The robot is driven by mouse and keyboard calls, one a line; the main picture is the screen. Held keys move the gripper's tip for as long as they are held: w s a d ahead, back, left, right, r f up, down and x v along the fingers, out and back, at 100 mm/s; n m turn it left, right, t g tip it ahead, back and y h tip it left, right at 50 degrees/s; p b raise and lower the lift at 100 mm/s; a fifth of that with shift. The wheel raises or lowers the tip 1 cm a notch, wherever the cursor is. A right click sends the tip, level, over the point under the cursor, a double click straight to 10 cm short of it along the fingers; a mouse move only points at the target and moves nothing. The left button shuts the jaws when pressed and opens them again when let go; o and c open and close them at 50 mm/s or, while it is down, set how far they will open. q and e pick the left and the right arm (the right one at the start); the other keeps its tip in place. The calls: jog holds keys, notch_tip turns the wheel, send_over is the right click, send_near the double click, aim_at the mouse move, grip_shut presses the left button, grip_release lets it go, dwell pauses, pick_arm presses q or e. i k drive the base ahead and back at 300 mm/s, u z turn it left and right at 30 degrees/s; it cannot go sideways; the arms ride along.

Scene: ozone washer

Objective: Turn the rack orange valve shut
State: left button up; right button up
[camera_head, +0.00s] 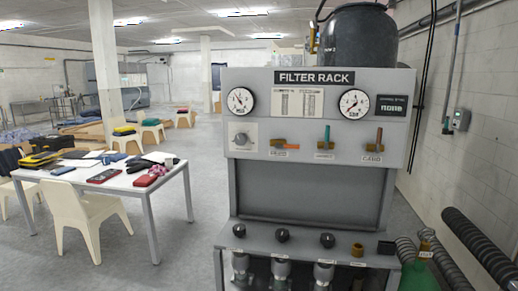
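The grey filter rack (307,180) stands at centre right, facing me. On its panel, a valve with an orange handle (279,142) lies roughly level above a small label. To its right is a valve with a teal handle (326,134) pointing up. Further right, a valve with a brownish-red handle (379,136) also points up, above another label. The labels are too small to read surely. Neither of my grippers is in view, and nothing touches the valves.
A left gauge (241,101), a right gauge (354,104) and a grey knob (241,139) share the panel. Black knobs (282,235) line the lower ledge. A white table (128,183) with folded items and a cream chair (84,219) stand left. Open floor (180,247) lies between.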

aim_at(277, 145)
jog(key=u, duration=0.5)
jog(key=i, duration=0.8)
jog(key=z, duration=1.25)
